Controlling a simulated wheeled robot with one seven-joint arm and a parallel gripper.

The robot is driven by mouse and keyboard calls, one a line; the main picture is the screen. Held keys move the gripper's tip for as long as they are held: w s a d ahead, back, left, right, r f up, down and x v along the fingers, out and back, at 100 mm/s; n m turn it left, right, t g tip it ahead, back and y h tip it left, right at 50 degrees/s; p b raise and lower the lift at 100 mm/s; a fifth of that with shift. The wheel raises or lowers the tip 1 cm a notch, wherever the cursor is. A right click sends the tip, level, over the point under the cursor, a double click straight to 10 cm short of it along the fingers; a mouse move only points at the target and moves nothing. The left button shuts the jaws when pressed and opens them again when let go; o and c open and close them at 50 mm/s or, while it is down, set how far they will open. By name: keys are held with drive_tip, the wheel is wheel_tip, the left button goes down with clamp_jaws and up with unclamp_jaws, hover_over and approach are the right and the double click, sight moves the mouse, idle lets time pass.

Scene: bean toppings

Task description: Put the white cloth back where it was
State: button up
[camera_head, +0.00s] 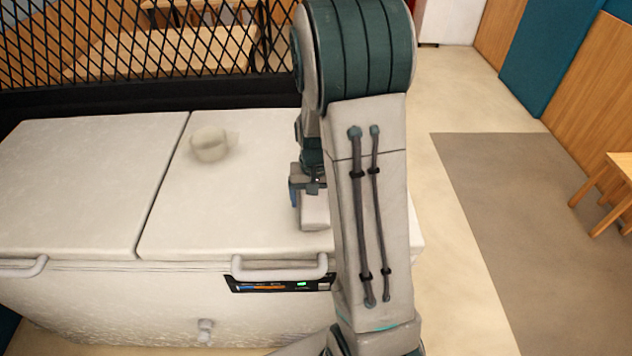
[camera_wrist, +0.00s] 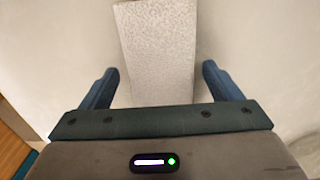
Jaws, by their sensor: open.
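The white cloth (camera_wrist: 158,50) is a folded, block-like, textured strip in the wrist view, lying on the pale freezer lid. In the head view its near end (camera_head: 314,211) shows on the right part of the lid, partly hidden by my arm. My gripper (camera_wrist: 160,85) is open, with one blue finger on each side of the cloth and a gap on both sides. In the head view my gripper (camera_head: 307,195) points down at the cloth, mostly hidden behind my arm.
A white chest freezer (camera_head: 80,190) with two lids and front handles fills the left. A pale cup-like object (camera_head: 209,145) stands on the right lid. A black mesh fence (camera_head: 130,50) runs behind. Open floor (camera_head: 460,240) and a wooden stool (camera_head: 610,185) are at the right.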

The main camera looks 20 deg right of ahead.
sight(315, 200)
wheel_tip(315, 200, up, 11)
drive_tip(key=s+a+r+n+t, duration=0.1)
drive_tip(key=s+a, duration=0.3)
drive_tip(key=s, duration=0.4)
drive_tip(key=s+a+r+n+t, duration=0.2)
drive_tip(key=s+a+r+n, duration=0.1)
drive_tip(key=s, duration=0.5)
drive_tip(key=shift+a+r+n+b, duration=0.3)
drive_tip(key=shift+a+r+n, duration=0.1)
drive_tip(key=shift+a+r, duration=0.5)
